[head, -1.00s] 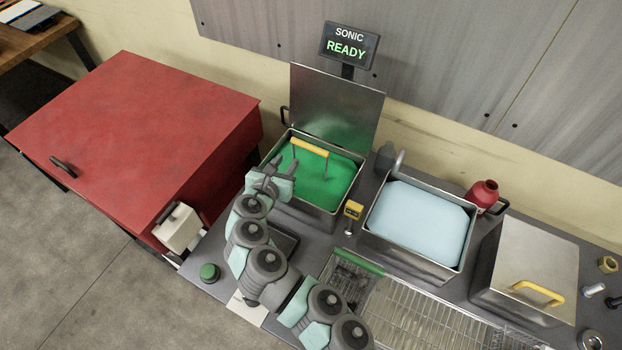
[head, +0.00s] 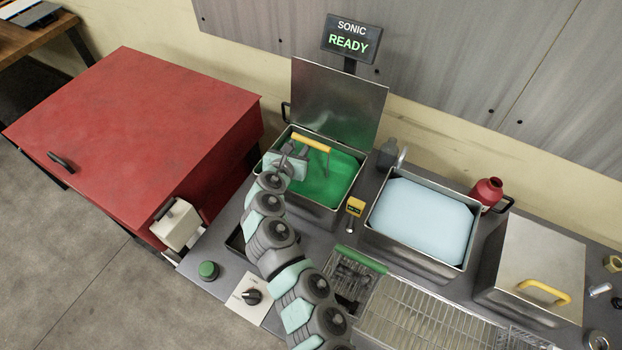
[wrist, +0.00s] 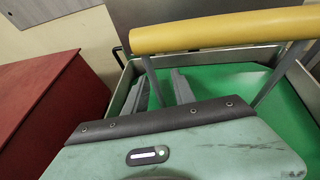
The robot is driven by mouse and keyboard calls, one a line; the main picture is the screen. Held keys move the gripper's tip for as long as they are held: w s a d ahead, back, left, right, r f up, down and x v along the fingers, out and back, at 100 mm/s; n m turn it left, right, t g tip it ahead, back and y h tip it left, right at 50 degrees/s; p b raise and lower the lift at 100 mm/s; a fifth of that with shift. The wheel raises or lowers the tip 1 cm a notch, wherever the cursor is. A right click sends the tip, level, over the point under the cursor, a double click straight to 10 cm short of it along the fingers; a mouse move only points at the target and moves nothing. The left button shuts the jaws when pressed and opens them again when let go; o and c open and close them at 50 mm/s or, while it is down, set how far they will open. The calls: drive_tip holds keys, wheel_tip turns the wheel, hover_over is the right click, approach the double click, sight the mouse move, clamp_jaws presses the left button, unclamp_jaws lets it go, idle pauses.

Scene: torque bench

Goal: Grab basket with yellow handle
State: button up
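The yellow handle (head: 311,142) stands above the green liquid (head: 333,182) in the open metal tank on the left. Its metal side rods go down into the liquid, and the basket body is hidden there. In the wrist view the yellow handle (wrist: 220,30) runs across the top, beyond my gripper fingers. My gripper (head: 290,150) is over the tank, close to the left end of the handle. In the wrist view my gripper's two fingers (wrist: 168,88) show a gap between them with nothing held, and they sit below the handle in the picture.
The tank's raised lid (head: 338,105) stands behind it, under a READY display (head: 351,39). A pale-blue tank (head: 421,225) and a closed lidded tank (head: 535,270) stand to the right. A red cabinet (head: 130,130) is at the left. A basket with a green handle (head: 361,260) lies in front.

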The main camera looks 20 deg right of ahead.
drive_tip(key=shift+c, duration=0.3)
clamp_jaws()
idle(1.1)
